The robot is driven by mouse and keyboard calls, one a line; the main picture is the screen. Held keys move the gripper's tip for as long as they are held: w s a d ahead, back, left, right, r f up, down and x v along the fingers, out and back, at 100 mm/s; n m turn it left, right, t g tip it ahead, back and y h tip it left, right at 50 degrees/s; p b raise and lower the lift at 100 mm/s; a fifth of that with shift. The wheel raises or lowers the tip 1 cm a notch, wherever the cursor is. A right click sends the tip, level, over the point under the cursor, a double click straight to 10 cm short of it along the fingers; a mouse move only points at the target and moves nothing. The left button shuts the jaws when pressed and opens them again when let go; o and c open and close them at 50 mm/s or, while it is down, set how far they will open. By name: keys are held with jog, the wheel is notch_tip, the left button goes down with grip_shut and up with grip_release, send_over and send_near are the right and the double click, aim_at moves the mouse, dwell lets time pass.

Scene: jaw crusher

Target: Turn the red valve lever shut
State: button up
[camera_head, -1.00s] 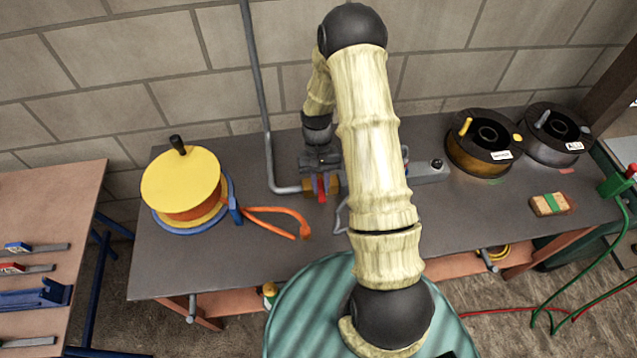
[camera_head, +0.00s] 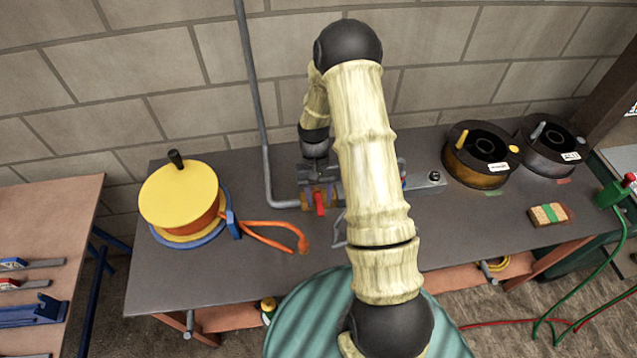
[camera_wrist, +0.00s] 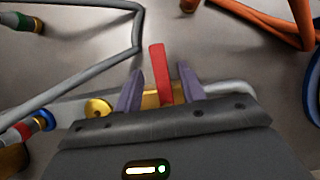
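The red valve lever (camera_head: 319,203) sits on a brass valve (camera_head: 305,201) at the end of the grey pipe on the bench. In the head view the lever points toward the front of the bench. In the wrist view the red lever (camera_wrist: 160,72) stands between the two purple-grey fingers of my gripper (camera_wrist: 158,88). A gap shows on both sides of the lever, so the fingers are open around it. The brass valve body (camera_wrist: 150,97) is partly hidden behind the gripper's dark housing.
A yellow reel (camera_head: 180,200) with an orange hose (camera_head: 272,236) stands at the left of the bench. Two dark reels (camera_head: 482,155) and a brush-like block (camera_head: 549,214) are at the right.

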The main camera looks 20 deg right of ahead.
jog(key=b+v, duration=0.2)
jog(key=v, duration=1.5)
jog(key=shift+r, duration=0.2)
jog(key=s+a+r+n+t, duration=0.1)
jog(key=s+a+t, duration=0.1)
jog(key=s, duration=0.6)
jog(key=s+a+r+n+t, duration=0.1)
jog(key=s+a+r+t, duration=0.1)
jog(key=s+t, duration=0.3)
jog(key=s+a, duration=0.1)
jog(key=s, duration=0.3)
jog(key=shift+a+h, duration=0.2)
jog(key=shift+h, duration=0.2)
jog(key=shift+r, duration=0.15)
